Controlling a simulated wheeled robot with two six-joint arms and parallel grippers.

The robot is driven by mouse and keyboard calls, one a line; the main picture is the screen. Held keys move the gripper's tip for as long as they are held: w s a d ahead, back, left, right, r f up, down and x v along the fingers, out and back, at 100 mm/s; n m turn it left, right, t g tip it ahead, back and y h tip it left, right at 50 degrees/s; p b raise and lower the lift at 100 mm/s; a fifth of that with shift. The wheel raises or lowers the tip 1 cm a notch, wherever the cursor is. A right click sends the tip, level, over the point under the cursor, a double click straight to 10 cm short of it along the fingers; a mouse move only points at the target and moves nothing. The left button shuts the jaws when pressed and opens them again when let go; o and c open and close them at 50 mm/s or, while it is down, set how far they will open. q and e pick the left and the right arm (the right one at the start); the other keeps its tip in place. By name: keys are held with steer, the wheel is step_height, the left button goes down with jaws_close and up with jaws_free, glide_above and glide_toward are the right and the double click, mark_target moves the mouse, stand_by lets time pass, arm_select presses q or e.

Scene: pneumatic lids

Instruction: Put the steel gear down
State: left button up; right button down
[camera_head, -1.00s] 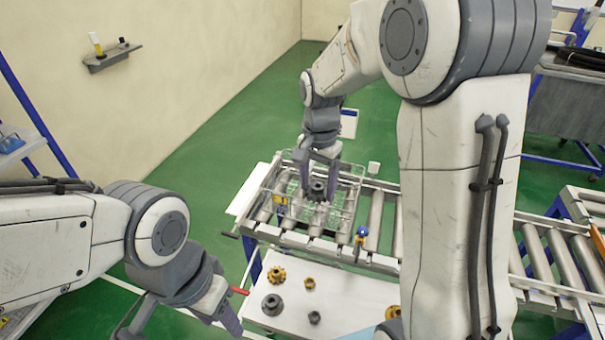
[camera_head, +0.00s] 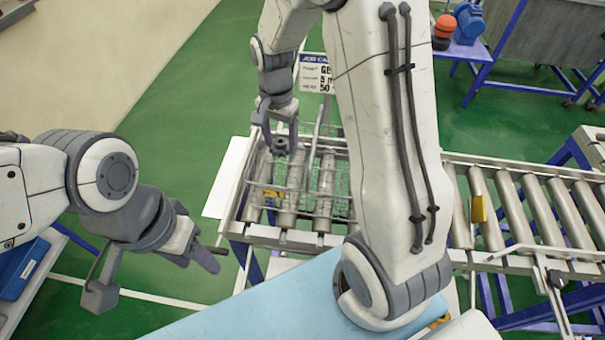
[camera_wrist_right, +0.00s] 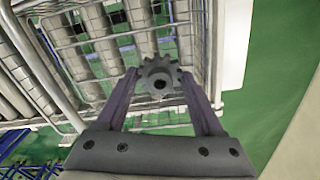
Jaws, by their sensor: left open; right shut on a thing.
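The steel gear (camera_head: 279,146) is a small dark toothed wheel, held in my right gripper (camera_head: 277,138). The right wrist view shows the gear (camera_wrist_right: 160,78) between the two fingertips of the gripper (camera_wrist_right: 159,84), its centre hole facing the camera. In the head view, gear and gripper appear over the back left part of a wire basket (camera_head: 262,187). The basket (camera_wrist_right: 140,27) lies behind the gear in the wrist view. I cannot tell the gear's height above the basket floor. My left gripper (camera_head: 152,278) is open and empty, left of the conveyor.
The basket stands on a roller conveyor (camera_head: 456,160) that runs right. A yellow tag (camera_head: 272,193) is at the basket's front. A job card (camera_head: 315,73) stands behind. My right arm hides the conveyor's middle. A light blue surface (camera_head: 270,305) lies in front; a yellow piece (camera_head: 479,208) is on the rollers.

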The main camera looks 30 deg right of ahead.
mark_target(283, 175)
step_height(283, 175, down, 9)
steer(key=p, duration=0.2)
steer(key=shift+a+f+p, duration=0.1)
steer(key=shift+f+p, duration=0.1)
steer(key=shift+p, duration=0.15)
steer(key=shift+f, duration=0.25)
steer(key=shift+f, duration=0.2)
jaws_free()
steer(key=shift+r, duration=0.1)
